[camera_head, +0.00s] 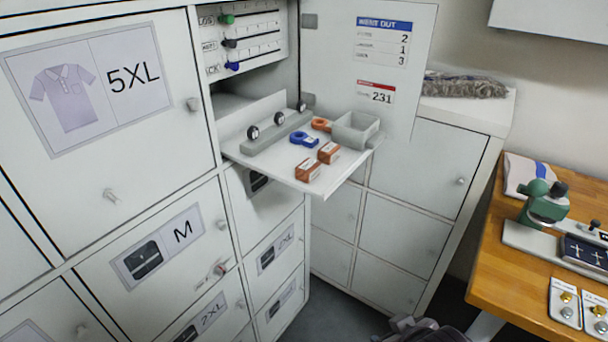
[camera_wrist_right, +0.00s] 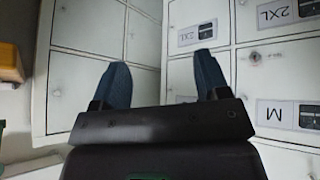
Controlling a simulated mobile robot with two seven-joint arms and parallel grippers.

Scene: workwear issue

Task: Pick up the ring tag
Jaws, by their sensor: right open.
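On the white pull-out shelf (camera_head: 262,165) of the open locker lie a blue tag with a ring (camera_head: 303,139) and an orange tag with a ring (camera_head: 321,124). The blue one lies in front of a grey bar with several round black-and-white pieces. The orange one lies beside a grey open box. I cannot tell which of the two is the ring tag meant. My right gripper (camera_wrist_right: 161,68) is open and empty in the right wrist view, with locker doors beyond its blue fingers. A dark part of my arm shows at the head view's bottom edge. My left gripper is not in view.
Two orange-brown labelled blocks (camera_head: 307,170) (camera_head: 328,152) lie near the shelf's front edge. The grey box (camera_head: 355,131) stands at its right end. The open locker door (camera_head: 368,60) is behind. A wooden table (camera_head: 500,262) with a green press (camera_head: 543,203) is at the right.

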